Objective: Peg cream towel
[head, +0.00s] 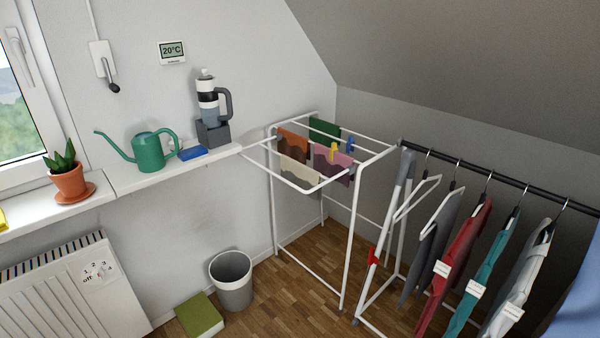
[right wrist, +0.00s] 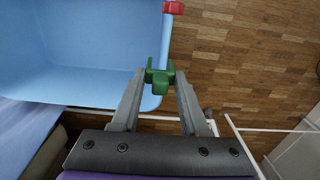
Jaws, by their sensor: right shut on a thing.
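The cream towel (head: 299,172) hangs over a front rail of the white drying rack (head: 318,187) in the head view. No peg can be made out on it. A yellow peg (head: 334,148) and a blue peg (head: 350,143) show near the pink towel (head: 341,167) beside it. In the right wrist view my right gripper (right wrist: 160,80) is shut on a green peg (right wrist: 159,77) at the rim of a light blue tub (right wrist: 75,52). I cannot tell whether the peg still touches the rim. A red peg (right wrist: 173,7) sits further along that rim. My left gripper is in neither view.
Brown (head: 291,139) and green (head: 324,128) towels hang further back on the rack. A clothes rail (head: 490,177) with several garments stands close on its right. A grey bin (head: 231,279) and a green box (head: 200,315) stand on the floor at left.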

